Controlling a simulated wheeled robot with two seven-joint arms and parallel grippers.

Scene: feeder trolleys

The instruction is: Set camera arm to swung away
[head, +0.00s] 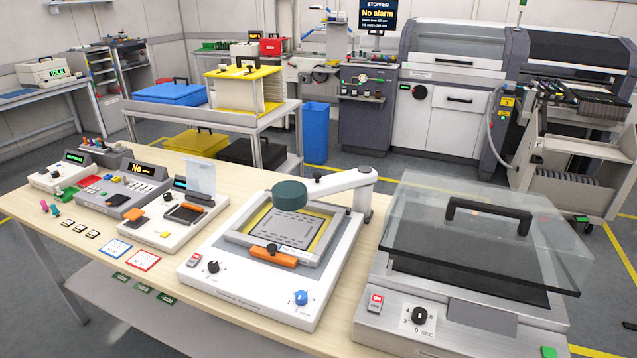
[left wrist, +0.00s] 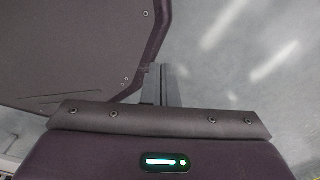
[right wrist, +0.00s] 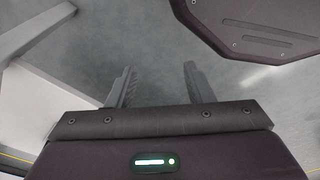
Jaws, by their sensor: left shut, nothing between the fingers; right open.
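The camera arm (head: 337,181) is a white arm on a post at the back right of a white bench device (head: 250,292). It reaches left from the post, and its dark green round head (head: 289,194) hangs over the back of the framed plate (head: 285,231). An orange handle (head: 272,257) lies at the front of that frame. My left gripper (left wrist: 161,85) shows only in the left wrist view, shut and empty above the floor. My right gripper (right wrist: 160,85) shows only in the right wrist view, open and empty above the floor. Neither gripper is near the device.
A glass-lidded box with a black handle (head: 487,212) stands to the right on the same table (head: 336,297). Smaller devices (head: 160,218) stand to the left. A trolley (head: 283,112) with a yellow rack stands behind, beside a blue bin (head: 315,133).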

